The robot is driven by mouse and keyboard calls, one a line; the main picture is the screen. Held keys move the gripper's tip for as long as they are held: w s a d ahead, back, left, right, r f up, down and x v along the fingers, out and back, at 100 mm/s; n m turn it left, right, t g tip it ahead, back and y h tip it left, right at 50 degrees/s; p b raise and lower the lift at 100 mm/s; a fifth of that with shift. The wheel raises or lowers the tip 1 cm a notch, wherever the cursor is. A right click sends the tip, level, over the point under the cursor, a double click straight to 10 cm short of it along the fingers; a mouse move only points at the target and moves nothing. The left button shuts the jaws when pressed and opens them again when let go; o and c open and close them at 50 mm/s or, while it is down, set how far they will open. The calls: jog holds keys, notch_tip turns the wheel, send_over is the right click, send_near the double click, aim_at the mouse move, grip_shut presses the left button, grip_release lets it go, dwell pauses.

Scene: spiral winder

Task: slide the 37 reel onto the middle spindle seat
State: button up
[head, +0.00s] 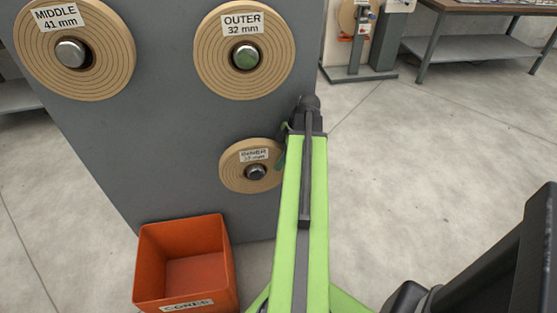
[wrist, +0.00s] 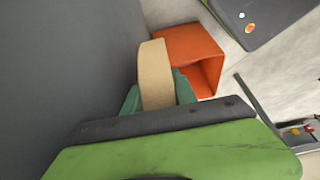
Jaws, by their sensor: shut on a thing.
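The small tan reel (head: 236,176) is low on the right side of the grey panel, with a blurred label that seems to read 37 mm. A dark round hub or spindle end shows at its centre. My gripper (wrist: 158,88) is shut on this reel, its green jaws on either side of the rim in the wrist view, where the reel (wrist: 154,62) shows edge-on close to the panel. I cannot tell whether it touches the panel. A larger reel marked MIDDLE 41 mm (head: 108,62) sits on a spindle (head: 70,53) at upper left.
A reel marked OUTER 32 mm (head: 215,65) sits on a spindle at the panel's upper right. An orange bin (head: 150,255) stands below on the floor; it also shows in the wrist view (wrist: 185,45). A workbench (head: 480,8) is at the back right. Floor to the right is clear.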

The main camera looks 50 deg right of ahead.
grip_shut()
dwell(0.8)
jog(key=shift+o, duration=2.3)
grip_release()
grip_shut()
jog(key=shift+s+a+r, duration=0.1)
jog(key=shift+s, duration=0.05)
